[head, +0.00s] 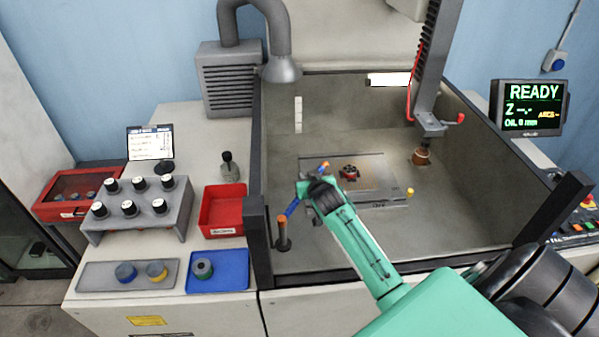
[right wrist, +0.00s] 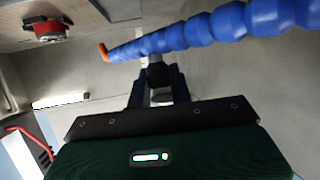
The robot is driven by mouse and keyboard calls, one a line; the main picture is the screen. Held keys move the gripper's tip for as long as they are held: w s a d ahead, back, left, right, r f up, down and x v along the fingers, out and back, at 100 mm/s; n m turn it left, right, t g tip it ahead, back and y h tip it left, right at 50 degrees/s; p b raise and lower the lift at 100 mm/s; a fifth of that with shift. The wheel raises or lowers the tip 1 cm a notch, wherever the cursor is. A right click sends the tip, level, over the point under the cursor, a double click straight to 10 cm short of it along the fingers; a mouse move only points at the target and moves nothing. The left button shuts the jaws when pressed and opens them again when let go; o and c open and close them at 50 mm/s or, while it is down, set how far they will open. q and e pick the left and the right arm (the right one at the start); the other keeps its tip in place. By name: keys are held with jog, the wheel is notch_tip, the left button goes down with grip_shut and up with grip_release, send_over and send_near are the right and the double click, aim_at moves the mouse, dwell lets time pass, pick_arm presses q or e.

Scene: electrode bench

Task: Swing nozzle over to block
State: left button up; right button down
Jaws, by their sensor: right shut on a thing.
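The nozzle is a blue segmented hose (head: 292,208) with an orange tip (head: 323,166), rising from an orange-topped post (head: 282,232) at the tank's front left. In the right wrist view the blue hose (right wrist: 215,30) crosses the top, its orange tip (right wrist: 103,52) at the left end. My right gripper (head: 312,197) is shut on the hose near the tip, partly hiding it. A small red-and-dark block (head: 349,172) sits on the flat plate, right of the tip and apart from it. It also shows in the right wrist view (right wrist: 46,31). My left gripper is not in view.
The block's plate (head: 385,190) lies on the tank floor. A copper-coloured electrode (head: 421,157) hangs from the machine head at right. The tank's dark front-left post (head: 257,240) stands near the hose. A red bin (head: 222,210) and blue tray (head: 218,283) are outside, left.

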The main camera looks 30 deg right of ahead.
jog(key=shift+s+d+m+g+h, duration=0.3)
jog(key=shift+s+d+m+h, duration=0.15)
jog(key=shift+s+m+h, duration=0.35)
jog(key=c, duration=1.6)
grip_release()
jog(key=shift+o, duration=0.2)
jog(key=shift+s, duration=0.15)
jog(key=b+v, duration=0.3)
jog(key=v, duration=1)
jog(key=shift+s+a+r, duration=0.15)
jog(key=shift+s, duration=0.2)
